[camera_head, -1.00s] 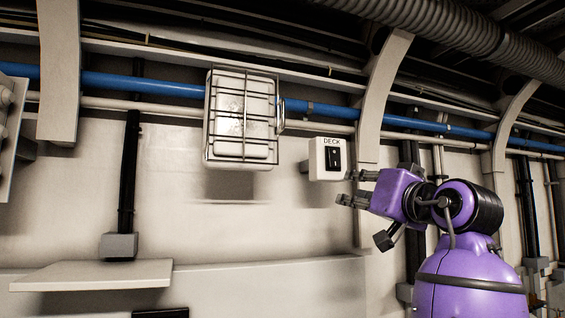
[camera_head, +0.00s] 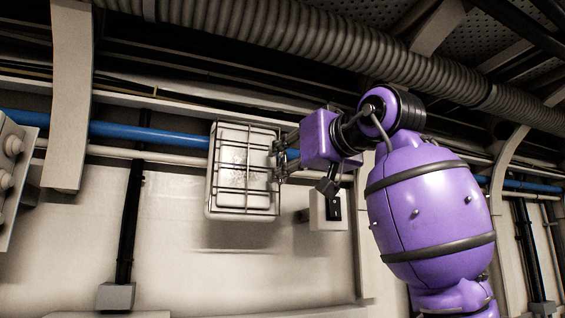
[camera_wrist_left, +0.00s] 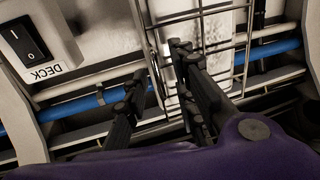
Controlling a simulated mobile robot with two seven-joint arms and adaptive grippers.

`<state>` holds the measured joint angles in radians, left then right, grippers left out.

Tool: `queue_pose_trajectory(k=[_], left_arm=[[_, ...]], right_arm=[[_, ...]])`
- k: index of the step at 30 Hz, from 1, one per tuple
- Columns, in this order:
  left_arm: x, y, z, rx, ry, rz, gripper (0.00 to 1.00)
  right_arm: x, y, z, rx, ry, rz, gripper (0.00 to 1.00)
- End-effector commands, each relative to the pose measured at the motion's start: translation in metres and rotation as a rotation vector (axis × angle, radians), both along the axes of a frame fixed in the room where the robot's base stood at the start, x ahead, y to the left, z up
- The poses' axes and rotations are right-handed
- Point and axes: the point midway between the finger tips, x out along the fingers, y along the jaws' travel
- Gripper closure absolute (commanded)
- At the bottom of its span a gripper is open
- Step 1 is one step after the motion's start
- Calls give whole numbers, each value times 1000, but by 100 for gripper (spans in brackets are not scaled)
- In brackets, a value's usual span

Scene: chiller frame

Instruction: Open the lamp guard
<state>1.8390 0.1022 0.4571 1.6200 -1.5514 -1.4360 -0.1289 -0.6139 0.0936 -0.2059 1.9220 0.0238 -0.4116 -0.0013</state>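The lamp guard (camera_head: 246,187) is a wire cage lying shut over a pale rectangular lamp (camera_head: 232,160) on the wall. Its bars also show in the left wrist view (camera_wrist_left: 201,30). My left gripper (camera_head: 283,158) is at the guard's right edge, where the handle is; its fingers hide most of the handle in the head view. In the left wrist view the two dark fingers (camera_wrist_left: 158,78) stand apart, with a thin guard wire running between them. I cannot tell whether they touch it. My right gripper is not in view.
A switch box marked DECK (camera_wrist_left: 40,45) sits on the wall right of the lamp, below my left gripper, partly hidden in the head view (camera_head: 322,212). A blue pipe (camera_head: 150,133) runs behind the lamp. A ribbed duct (camera_head: 330,50) crosses above. The wall below is clear.

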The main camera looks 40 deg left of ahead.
Motion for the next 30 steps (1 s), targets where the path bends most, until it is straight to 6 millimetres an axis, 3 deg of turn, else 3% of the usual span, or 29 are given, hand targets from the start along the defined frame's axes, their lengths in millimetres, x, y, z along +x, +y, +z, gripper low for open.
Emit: queue_pose_trajectory(k=[11, 18, 30], left_arm=[[3, 9, 0, 0, 0, -1, 75], [3, 9, 0, 0, 0, 0, 100], [3, 9, 0, 1, 1, 1, 100]], right_arm=[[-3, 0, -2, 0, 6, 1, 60], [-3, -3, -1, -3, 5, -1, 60], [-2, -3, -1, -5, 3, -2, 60]])
